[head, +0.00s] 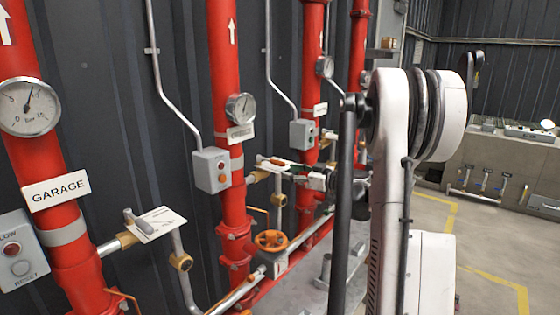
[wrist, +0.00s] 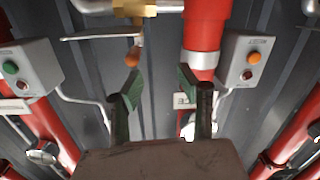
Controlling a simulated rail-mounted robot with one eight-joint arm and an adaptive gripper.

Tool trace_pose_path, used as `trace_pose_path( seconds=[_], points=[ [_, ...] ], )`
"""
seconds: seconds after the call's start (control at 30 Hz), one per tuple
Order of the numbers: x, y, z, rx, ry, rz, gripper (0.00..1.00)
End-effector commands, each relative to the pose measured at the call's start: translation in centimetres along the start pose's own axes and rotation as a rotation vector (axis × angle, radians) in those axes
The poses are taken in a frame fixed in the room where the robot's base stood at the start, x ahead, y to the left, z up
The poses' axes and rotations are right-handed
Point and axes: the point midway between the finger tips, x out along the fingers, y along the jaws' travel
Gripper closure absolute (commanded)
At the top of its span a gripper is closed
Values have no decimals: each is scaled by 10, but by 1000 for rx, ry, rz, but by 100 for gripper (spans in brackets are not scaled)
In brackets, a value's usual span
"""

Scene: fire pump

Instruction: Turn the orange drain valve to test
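In the wrist view a small orange valve handle (wrist: 132,58) shows in front of a thin plate and below a brass fitting (wrist: 135,8). In the head view a white plate with an orange part (head: 264,159) shows at a brass fitting on the middle pipework, just left of my gripper (head: 300,172). My gripper's two dark green fingers also show in the wrist view (wrist: 160,92). They are apart with nothing between them. The orange handle lies beyond the fingertips, nearer the left finger, and looks clear of them. Lettering on the plate is not readable.
An orange handwheel (head: 271,240) sits low on the pipework. Red standpipes (head: 225,110) carry gauges (head: 240,107) and grey button boxes (head: 211,170). A grey-handled valve with a plate (head: 155,224) is at the left. Open floor (head: 480,250) lies at right.

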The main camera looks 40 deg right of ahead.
Motion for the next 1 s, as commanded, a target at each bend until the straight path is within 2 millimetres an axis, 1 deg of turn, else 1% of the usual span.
trace_pose_path(
  seconds=[0.03, 0.13, 0.27, 0.37, 0.47, 0.8, 1.0],
  points=[
    [-7, 12, 5, -14, 18, 16, 64],
    [-15, 26, 10, -38, 46, 35, 64],
    [-16, 32, 12, -51, 59, 43, 64],
    [-7, 32, 11, -51, 59, 44, 64],
    [8, 32, 10, -51, 59, 41, 64],
    [71, 35, 6, -50, 58, 42, 64],
    [101, 36, 4, -49, 58, 42, 64]
  ],
)
